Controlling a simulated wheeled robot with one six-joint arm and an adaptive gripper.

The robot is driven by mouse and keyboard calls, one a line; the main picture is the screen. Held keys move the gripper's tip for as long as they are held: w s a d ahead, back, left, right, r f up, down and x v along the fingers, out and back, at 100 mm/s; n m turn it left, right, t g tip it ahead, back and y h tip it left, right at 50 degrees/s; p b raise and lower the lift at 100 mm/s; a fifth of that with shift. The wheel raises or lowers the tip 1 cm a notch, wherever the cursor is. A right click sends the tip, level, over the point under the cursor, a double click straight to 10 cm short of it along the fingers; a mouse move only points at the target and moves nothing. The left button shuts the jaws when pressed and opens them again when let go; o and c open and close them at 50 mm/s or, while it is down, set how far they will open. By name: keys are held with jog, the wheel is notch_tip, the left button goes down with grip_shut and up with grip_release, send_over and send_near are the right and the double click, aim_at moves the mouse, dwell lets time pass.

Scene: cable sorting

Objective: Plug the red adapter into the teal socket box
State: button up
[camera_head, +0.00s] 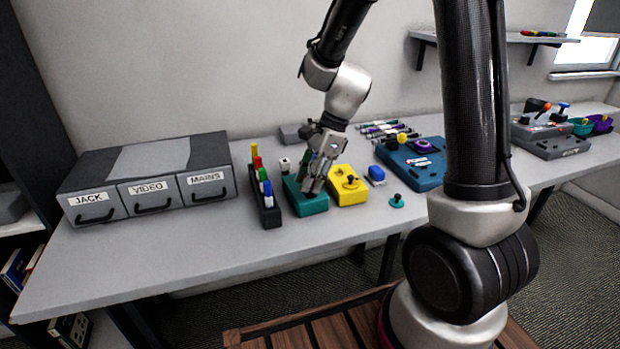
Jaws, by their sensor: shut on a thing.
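The teal socket box (310,207) sits on the table, between a dark rack and a yellow box. My gripper (311,184) points down over the teal box and covers much of its top. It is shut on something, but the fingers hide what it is. I cannot tell whether the held thing touches the box. I cannot make out a red adapter for certain. A small red piece (258,162) shows in the dark rack to the left, among yellow, green and blue ones.
The dark rack (267,215) stands close on the left, the yellow box (350,195) close on the right. A blue block (376,175), a teal piece with a knob (397,202) and a larger blue box (425,177) lie further right. Labelled drawers (150,200) stand left. The table front is clear.

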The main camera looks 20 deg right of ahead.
jog(key=shift+f, duration=0.85)
dwell(0.5)
jog(key=shift+s+f, duration=0.2)
jog(key=shift+f, duration=0.05)
jog(key=o, duration=1.1)
jog(key=shift+w+f, duration=0.1)
jog(key=o, duration=0.6)
jog(key=shift+w, duration=0.1)
jog(key=shift+r, duration=0.2)
jog(key=shift+r, duration=3.5)
